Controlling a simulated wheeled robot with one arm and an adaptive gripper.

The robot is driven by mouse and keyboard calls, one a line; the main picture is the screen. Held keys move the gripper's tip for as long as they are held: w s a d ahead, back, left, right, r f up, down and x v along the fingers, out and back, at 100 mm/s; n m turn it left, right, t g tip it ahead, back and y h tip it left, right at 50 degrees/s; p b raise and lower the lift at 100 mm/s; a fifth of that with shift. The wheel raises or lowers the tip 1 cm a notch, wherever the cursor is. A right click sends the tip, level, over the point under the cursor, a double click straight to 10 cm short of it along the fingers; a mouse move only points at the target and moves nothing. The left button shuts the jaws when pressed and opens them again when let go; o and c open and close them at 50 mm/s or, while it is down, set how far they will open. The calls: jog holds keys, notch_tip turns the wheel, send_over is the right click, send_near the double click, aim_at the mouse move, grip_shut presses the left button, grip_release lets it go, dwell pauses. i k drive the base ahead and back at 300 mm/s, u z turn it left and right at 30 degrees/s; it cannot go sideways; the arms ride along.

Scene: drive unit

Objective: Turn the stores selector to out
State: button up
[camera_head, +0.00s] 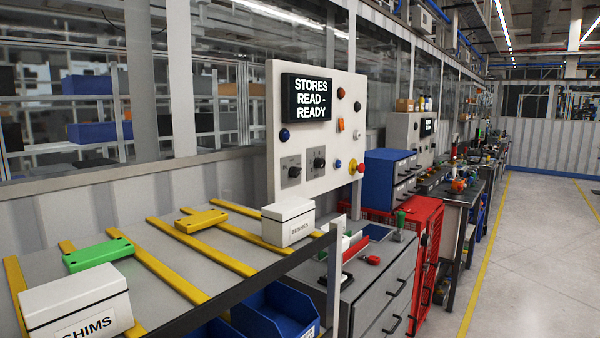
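An upright pale control panel (340,128) stands behind the shelf, near the middle of the head view. Its black screen (306,97) reads "STORES READ - READY". Two dark rotary selectors sit below the screen on grey plates: a left one (293,171) and a right one (319,162). Their labels are too small to read, so I cannot tell which is the stores selector or where either points. My gripper is not in view.
A shelf with yellow rails (150,262) lies in front of the panel. It bears a SHIMS box (75,300), a green part (98,255), a yellow part (201,221) and a BUSHES box (288,221). Blue bins (275,312) are below. The right aisle (535,260) is clear.

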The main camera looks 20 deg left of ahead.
aim_at(294, 171)
jog(key=u, duration=0.55)
jog(key=i, duration=0.65)
jog(key=u, duration=0.75)
